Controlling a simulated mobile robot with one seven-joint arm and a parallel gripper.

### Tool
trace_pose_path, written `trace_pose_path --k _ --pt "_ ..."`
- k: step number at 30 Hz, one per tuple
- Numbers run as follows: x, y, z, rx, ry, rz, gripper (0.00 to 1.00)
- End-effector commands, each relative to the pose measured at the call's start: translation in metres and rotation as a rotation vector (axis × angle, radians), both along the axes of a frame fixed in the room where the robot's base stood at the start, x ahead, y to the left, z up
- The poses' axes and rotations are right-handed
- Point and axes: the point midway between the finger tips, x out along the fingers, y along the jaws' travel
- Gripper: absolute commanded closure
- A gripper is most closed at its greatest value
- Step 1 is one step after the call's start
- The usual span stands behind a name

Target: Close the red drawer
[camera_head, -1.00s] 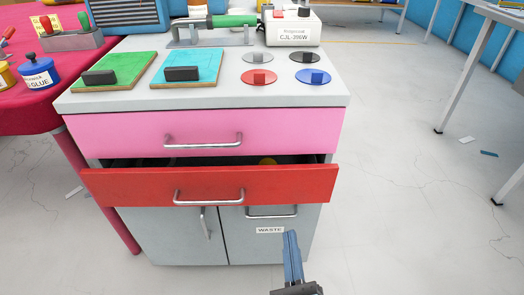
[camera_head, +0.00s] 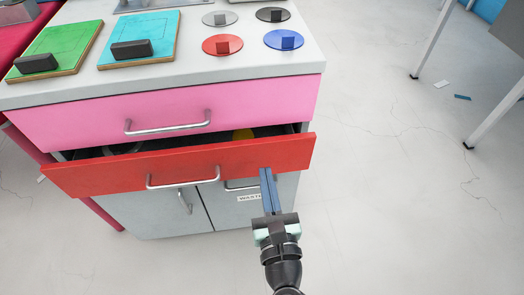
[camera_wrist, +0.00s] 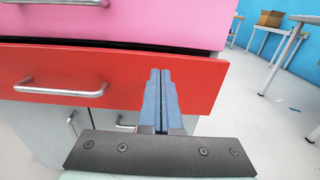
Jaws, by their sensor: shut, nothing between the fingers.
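The red drawer (camera_head: 110,172) is partly open, its front standing out from the cabinet below the pink drawer. A dark gap shows above its front, with a yellow thing inside. Its metal handle (camera_head: 183,178) is left of my gripper. My gripper (camera_head: 266,172) is shut and empty, its blue fingers pointing at the right part of the red front. In the wrist view the fingers (camera_wrist: 160,75) overlap the red front (camera_wrist: 110,72), right of the handle (camera_wrist: 60,87). I cannot tell whether the fingertips touch it.
The pink drawer (camera_head: 250,103) above is shut. Green (camera_head: 70,42) and cyan (camera_head: 150,35) boards and several coloured discs lie on the cabinet top. Grey doors (camera_head: 150,213) are below. A table leg (camera_head: 430,45) stands far right; the floor between is clear.

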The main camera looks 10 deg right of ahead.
Motion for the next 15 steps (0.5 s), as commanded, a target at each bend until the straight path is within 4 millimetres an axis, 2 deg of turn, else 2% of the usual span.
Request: trace_pose_path --k 1,6,15 --pt "0.01 0.0 0.002 0.0 -0.003 0.001 1.0" --pt "0.036 -0.001 0.001 0.0 -0.002 0.0 1.0" --pt "0.057 -0.002 0.0 -0.001 0.0 0.0 1.0"
